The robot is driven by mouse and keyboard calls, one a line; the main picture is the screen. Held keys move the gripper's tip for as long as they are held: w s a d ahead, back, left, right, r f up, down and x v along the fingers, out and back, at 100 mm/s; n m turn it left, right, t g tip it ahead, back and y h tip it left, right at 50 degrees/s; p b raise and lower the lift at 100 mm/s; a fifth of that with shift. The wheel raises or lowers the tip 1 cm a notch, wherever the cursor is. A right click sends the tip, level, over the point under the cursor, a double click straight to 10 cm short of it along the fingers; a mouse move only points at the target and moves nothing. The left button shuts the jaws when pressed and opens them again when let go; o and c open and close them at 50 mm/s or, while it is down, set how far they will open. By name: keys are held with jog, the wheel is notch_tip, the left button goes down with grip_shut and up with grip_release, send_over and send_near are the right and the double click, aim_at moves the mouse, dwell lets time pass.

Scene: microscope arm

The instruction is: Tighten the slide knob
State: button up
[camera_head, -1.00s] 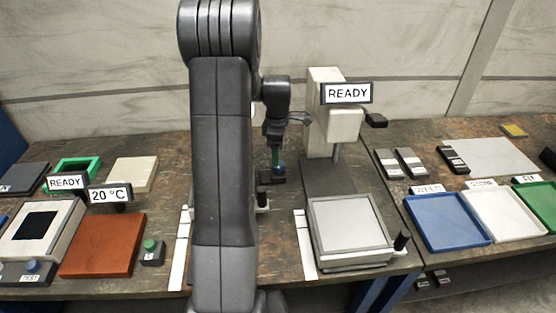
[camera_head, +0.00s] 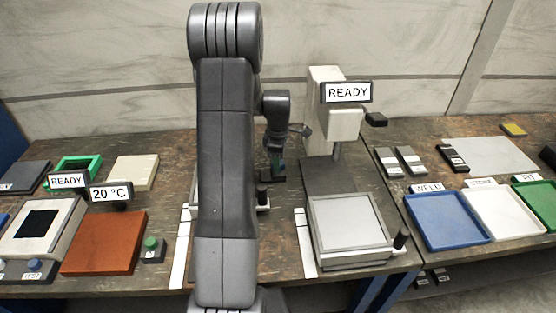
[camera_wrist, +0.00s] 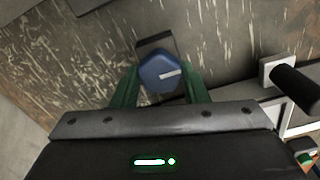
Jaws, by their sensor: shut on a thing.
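The slide knob is a blue, faceted knob (camera_wrist: 155,70) with a white line on its top. It sits on a small dark block (camera_wrist: 158,44), which also shows on the bench in the head view (camera_head: 268,179). My gripper (camera_wrist: 160,80) is over it with its green fingers on either side, shut on the knob. The white line points to the right and slightly up in the wrist view. In the head view my gripper (camera_head: 277,168) largely hides the knob.
The microscope (camera_head: 321,140) with a READY sign (camera_head: 348,92) stands just right of my gripper. A black upright handle (camera_wrist: 297,88) on a pale fitting is close by on the right in the wrist view. A square pale plate (camera_head: 348,222) lies nearer the front.

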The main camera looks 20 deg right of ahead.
jog(key=m+b, duration=0.2)
jog(key=m, duration=0.4)
jog(key=shift+m, duration=0.3)
jog(key=m, duration=0.3)
jog(key=shift+m+b, duration=0.35)
jog(key=shift+m, duration=0.05)
jog(key=m, duration=0.3)
jog(key=shift+d+m, duration=0.1)
jog(key=shift+m, duration=0.2)
jog(key=m+b, duration=0.1)
jog(key=m, duration=0.3)
jog(key=shift+r+m, duration=0.1)
jog(key=shift+m, duration=0.2)
jog(key=m, duration=0.4)
jog(key=shift+m, duration=0.3)
jog(key=o, duration=1)
